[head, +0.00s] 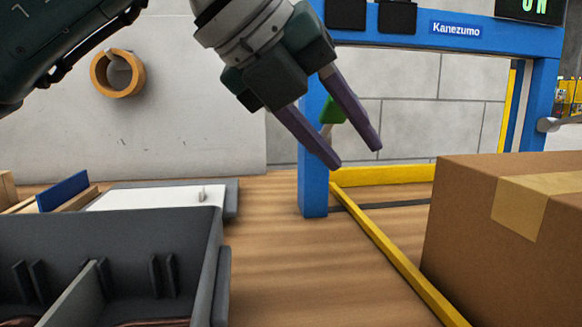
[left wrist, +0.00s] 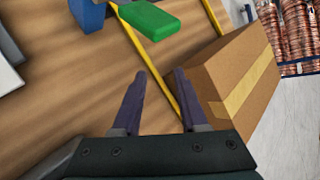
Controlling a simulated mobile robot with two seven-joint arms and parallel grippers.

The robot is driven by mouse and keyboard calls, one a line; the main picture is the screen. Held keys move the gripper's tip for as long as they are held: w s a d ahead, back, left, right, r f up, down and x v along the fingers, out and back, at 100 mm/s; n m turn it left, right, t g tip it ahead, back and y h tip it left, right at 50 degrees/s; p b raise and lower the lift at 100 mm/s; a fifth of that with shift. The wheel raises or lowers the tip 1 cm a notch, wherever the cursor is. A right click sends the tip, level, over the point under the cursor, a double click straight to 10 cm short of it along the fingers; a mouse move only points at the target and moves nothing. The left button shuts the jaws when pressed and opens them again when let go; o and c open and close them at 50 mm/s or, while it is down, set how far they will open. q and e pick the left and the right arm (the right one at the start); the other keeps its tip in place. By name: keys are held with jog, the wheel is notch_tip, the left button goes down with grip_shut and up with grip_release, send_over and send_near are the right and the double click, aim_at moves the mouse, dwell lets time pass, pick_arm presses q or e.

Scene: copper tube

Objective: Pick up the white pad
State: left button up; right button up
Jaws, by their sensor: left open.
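A flat white pad (head: 155,197) with a small upright knob lies at the left of the head view, on a dark grey base behind the grey bin. A white piece at the left edge of the left wrist view (left wrist: 8,72) may be the same pad; only part shows. My left gripper (head: 358,157) is open with nothing between its purple fingers. It is in the air to the right of the pad, in front of the blue frame. In the left wrist view its fingers (left wrist: 160,72) point over the wooden table. My right gripper is not in view.
A divided grey bin (head: 195,230) stands at front left. A cardboard box (head: 480,230) stands at the right, beside a yellow strip (head: 385,250). The blue frame (head: 313,185) rises behind; a green part (left wrist: 150,18) is near it. Bare wooden table (head: 275,260) lies between bin and strip.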

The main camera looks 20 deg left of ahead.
pick_arm(q)
jog(key=a+f+n+y+b, duration=0.1)
jog(key=a+f+y, duration=0.25)
jog(key=a, duration=0.45)
jog(key=n+y+b, duration=0.2)
jog(key=n+y, duration=0.1)
jog(key=y, duration=0.3)
send_near(201, 189)
jog(key=shift+w+a+f+y, duration=0.15)
jog(key=shift+w+f+y, duration=0.2)
jog(key=shift+w+f, duration=0.6)
jog(key=x, duration=0.6)
jog(key=shift+s+a, duration=0.15)
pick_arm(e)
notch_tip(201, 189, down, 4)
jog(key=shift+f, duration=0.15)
pick_arm(q)
grip_shut()
